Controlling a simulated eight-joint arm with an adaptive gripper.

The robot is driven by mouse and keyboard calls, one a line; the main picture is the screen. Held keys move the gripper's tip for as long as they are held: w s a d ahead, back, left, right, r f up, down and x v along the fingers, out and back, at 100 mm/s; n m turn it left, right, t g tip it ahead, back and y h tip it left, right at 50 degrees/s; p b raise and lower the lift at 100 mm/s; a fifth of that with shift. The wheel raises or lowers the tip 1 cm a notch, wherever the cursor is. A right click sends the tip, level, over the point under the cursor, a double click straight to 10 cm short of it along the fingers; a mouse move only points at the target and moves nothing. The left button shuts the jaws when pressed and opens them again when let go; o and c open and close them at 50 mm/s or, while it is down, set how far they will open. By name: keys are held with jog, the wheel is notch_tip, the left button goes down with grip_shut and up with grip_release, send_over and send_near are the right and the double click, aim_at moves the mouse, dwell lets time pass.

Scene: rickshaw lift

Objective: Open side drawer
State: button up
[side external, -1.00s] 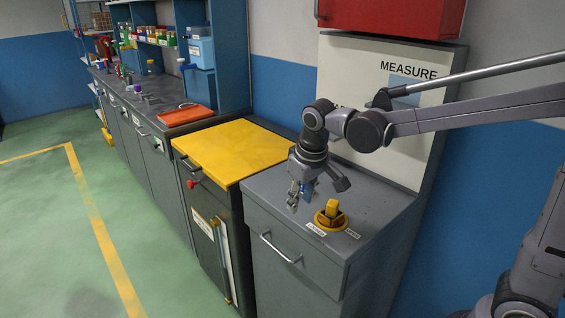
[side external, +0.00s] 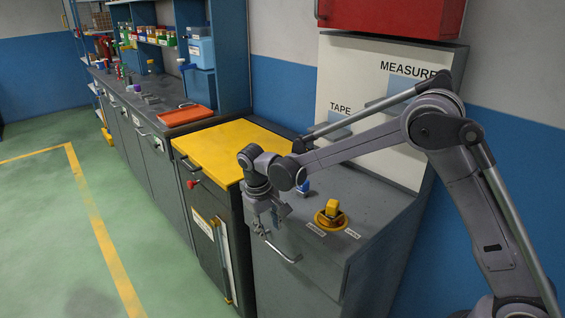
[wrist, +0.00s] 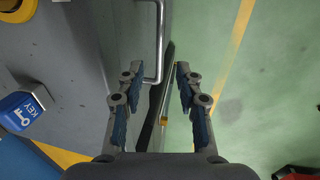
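The side drawer (side external: 322,266) is the grey top drawer of the right cabinet, and its front sits flush, shut. Its silver bar handle (side external: 284,251) runs along the front. My gripper (side external: 262,232) is over the front edge of the cabinet, pointing down at the handle's left end. In the wrist view, the gripper (wrist: 159,70) is open, with blue-padded fingers spread apart. The near end of the handle (wrist: 159,40) lies between the fingertips in the picture, apparently without contact. The remaining height gap is hard to tell.
A yellow rotary knob (side external: 331,213) with labels stands on the cabinet top. A yellow-topped cabinet (side external: 232,146) adjoins on the left. The green floor (side external: 60,230) in front is clear.

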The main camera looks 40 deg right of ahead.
aim_at(275, 247)
jog(key=f, duration=0.3)
jog(key=d+f, duration=0.1)
jog(key=f, duration=0.3)
jog(key=shift+d+f, duration=0.15)
jog(key=shift+d, duration=0.05)
grip_shut()
